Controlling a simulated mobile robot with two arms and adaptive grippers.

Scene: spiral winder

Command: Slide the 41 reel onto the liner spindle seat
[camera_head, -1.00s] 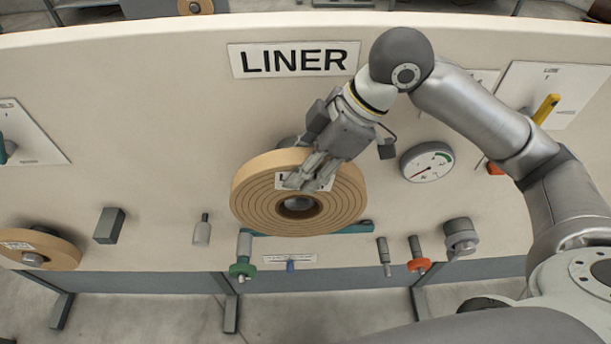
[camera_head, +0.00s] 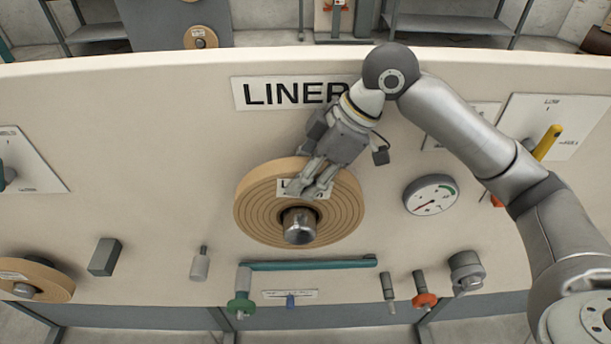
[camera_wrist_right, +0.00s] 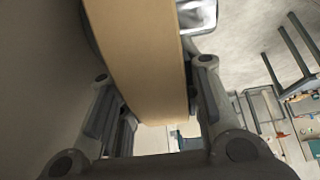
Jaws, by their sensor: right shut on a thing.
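The tan reel (camera_head: 344,215) is around the metal liner spindle (camera_head: 299,226), under the "LINER" sign (camera_head: 290,93). The spindle's end sticks out through the reel's centre. My right gripper (camera_head: 312,190) is shut on the reel's upper part and covers part of its white label, so the number cannot be read. In the right wrist view the reel's edge (camera_wrist_right: 140,60) lies between the two fingers, with the shiny spindle end beside it. Whether the reel touches the panel behind cannot be told. My left gripper is not in view.
A gauge (camera_head: 431,194) and a yellow lever (camera_head: 547,142) are right of the reel. A teal bar (camera_head: 310,264) and a green knob (camera_head: 240,305) sit below it. Another reel (camera_head: 38,279) is at the lower left. The panel between is mostly bare.

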